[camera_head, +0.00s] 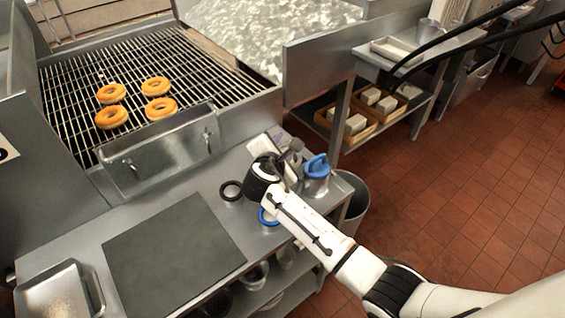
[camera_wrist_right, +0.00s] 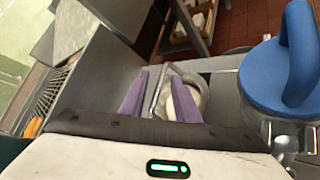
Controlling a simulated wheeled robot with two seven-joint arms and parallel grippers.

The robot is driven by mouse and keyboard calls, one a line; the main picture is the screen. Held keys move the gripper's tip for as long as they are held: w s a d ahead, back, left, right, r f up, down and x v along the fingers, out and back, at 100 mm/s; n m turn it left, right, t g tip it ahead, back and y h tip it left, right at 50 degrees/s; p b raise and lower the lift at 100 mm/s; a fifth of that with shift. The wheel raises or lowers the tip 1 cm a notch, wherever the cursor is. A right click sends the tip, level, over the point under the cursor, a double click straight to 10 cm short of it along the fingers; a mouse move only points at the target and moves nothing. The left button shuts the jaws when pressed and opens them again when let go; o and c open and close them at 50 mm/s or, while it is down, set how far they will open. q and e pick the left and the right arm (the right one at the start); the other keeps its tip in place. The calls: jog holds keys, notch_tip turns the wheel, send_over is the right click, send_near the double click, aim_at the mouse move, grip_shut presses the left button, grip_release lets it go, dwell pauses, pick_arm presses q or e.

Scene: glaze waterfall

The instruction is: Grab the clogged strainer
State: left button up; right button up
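My right gripper (camera_head: 288,156) reaches over the back right part of the steel counter, and its wrist hides much of what lies under it. In the right wrist view its two purple fingers (camera_wrist_right: 160,95) stand apart with a gap between them. A round metal piece with a bent wire-like handle and a pale inside, which looks like the strainer (camera_wrist_right: 188,97), shows between and just beyond the fingers. I see no clear grip on it. In the head view I cannot make the strainer out surely. My left gripper is not in view.
A blue-lidded metal container (camera_head: 316,172) stands close right of the gripper, also large in the wrist view (camera_wrist_right: 268,85). A black ring (camera_head: 231,191) and a blue ring (camera_head: 268,216) lie nearby. A dark mat (camera_head: 173,255) and tray (camera_head: 58,298) are left. Doughnuts (camera_head: 111,117) sit on the rack.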

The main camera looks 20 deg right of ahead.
grip_shut()
jog(key=shift+s+d+f, duration=0.1)
jog(key=shift+s+f, duration=0.05)
jog(key=shift+f, duration=0.1)
dwell(1.0)
